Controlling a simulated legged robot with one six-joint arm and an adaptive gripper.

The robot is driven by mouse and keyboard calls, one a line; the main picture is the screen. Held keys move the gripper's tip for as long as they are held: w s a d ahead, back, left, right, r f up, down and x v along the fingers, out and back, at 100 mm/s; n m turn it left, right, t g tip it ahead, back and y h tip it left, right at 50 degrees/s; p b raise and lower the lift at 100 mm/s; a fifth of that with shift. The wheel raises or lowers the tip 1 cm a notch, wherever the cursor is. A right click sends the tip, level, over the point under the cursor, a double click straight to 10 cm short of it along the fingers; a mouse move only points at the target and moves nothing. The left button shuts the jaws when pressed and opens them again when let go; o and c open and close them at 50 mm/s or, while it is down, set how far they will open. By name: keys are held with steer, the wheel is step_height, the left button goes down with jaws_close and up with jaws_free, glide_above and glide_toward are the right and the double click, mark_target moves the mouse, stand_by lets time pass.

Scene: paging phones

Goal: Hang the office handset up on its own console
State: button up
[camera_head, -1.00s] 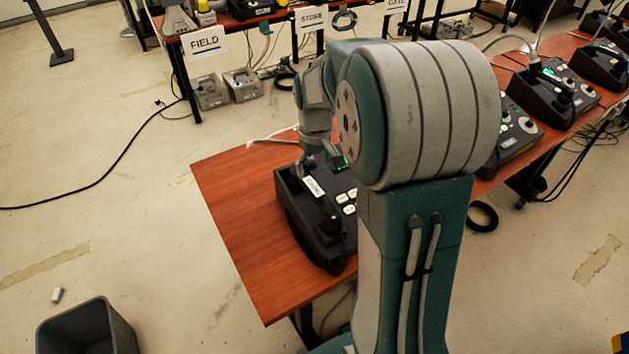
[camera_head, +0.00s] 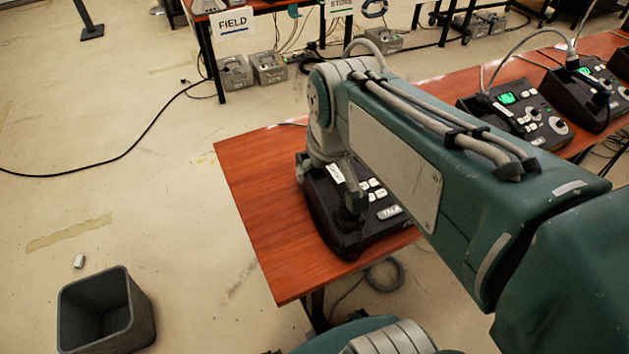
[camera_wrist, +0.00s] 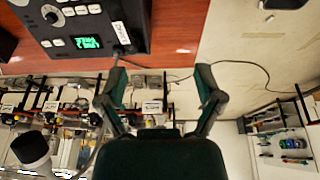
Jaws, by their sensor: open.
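The office console (camera_head: 332,233) is a black desk unit with white keys on the near table, partly covered by my arm. In the wrist view the console (camera_wrist: 78,22) fills the upper left, with a lit green screen, a knob and a small white label. I cannot make out the handset clearly; dark parts on the console blend together.
The wooden table (camera_head: 247,210) is bare left of the console. More consoles (camera_head: 515,112) with cords stand along the table to the right. A grey bin (camera_head: 105,310) is on the floor at lower left. A "FIELD" sign (camera_head: 233,22) hangs at the back table.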

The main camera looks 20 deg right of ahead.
steer(key=s+a+t, duration=0.1)
steer(key=s+a, duration=0.1)
steer(key=s, duration=0.4)
steer(key=shift+s+a+f+t, duration=0.2)
steer(key=shift+a+f+t, duration=0.1)
steer(key=shift+t, duration=0.1)
stand_by(2.0)
